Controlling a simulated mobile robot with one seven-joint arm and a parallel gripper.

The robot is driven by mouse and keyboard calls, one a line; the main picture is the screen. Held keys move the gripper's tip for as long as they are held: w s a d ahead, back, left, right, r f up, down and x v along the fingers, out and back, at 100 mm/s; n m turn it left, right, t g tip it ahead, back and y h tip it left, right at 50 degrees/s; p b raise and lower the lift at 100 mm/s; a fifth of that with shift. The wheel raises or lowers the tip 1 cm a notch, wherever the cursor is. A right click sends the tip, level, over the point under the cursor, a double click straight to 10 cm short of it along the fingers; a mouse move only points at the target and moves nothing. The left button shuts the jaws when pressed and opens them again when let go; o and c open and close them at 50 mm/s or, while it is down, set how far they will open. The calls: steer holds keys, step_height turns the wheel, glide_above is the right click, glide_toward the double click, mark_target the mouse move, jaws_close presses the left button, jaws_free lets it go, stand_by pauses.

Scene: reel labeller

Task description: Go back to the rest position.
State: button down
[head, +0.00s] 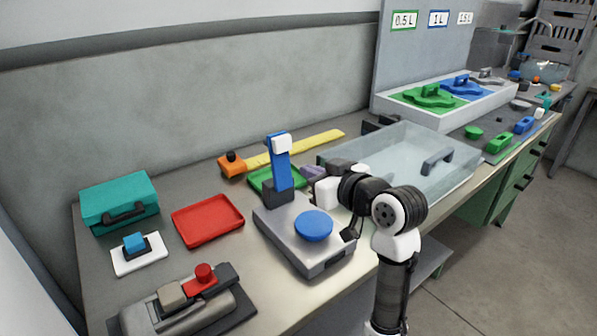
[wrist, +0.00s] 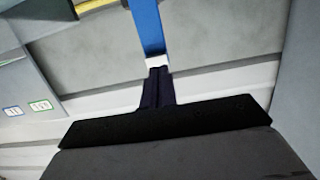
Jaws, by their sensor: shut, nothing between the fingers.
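My gripper (wrist: 157,76) is shut and empty in the wrist view. Its dark fingers meet just below the white cap of a blue post in the picture. I cannot tell how far apart they are. In the head view my arm reaches in from the right, over the bench beside the scale-like grey device; the fingertips are not clear there.
The blue post (head: 280,168) rises from the grey device (head: 275,240) with a blue disc (head: 313,225). A clear bin (head: 375,155) stands behind my arm. A red tray (head: 207,219), teal box (head: 119,202) and red-knobbed device (head: 200,300) are at left.

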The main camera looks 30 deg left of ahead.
steer(key=shift+v, duration=1.8)
